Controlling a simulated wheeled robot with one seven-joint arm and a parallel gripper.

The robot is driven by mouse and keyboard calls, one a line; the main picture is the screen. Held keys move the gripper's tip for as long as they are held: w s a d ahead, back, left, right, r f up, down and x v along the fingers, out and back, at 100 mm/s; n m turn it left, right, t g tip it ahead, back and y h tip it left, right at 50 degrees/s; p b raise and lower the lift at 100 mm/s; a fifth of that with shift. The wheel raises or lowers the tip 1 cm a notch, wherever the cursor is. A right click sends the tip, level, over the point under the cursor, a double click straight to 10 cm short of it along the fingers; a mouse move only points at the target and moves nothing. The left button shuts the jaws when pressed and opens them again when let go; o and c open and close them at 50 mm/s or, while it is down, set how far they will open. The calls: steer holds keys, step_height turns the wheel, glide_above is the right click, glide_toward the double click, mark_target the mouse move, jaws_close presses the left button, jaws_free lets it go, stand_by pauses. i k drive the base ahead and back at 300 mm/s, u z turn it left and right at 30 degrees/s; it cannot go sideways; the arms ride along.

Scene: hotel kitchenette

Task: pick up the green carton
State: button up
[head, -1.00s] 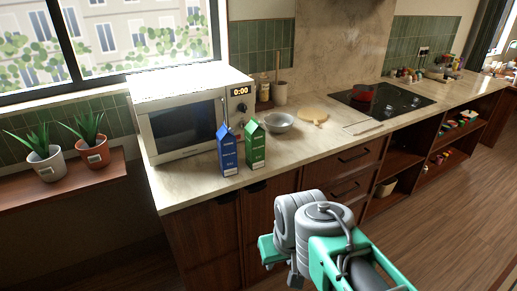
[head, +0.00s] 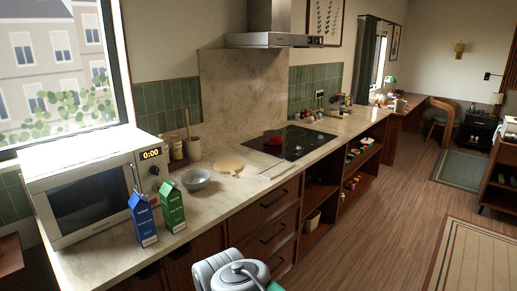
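The green carton (head: 172,206) stands upright on the light stone counter, near its front edge. A blue carton (head: 142,219) stands upright close beside it on the left. My arm (head: 232,272) shows only in part at the bottom of the head view, in front of the cabinets and apart from the cartons. My gripper's fingers are not in the picture.
A white microwave (head: 92,186) stands behind and left of the cartons. A grey bowl (head: 196,179) and a wooden board (head: 229,167) lie to the right. Beyond are a hob (head: 290,143) with a red pan.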

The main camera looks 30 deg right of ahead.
mark_target(170, 196)
steer(key=u, duration=0.05)
steer(key=k, duration=0.5)
steer(key=z, duration=0.75)
steer(key=i, duration=0.75)
steer(key=u, duration=1.75)
steer(key=i, duration=0.5)
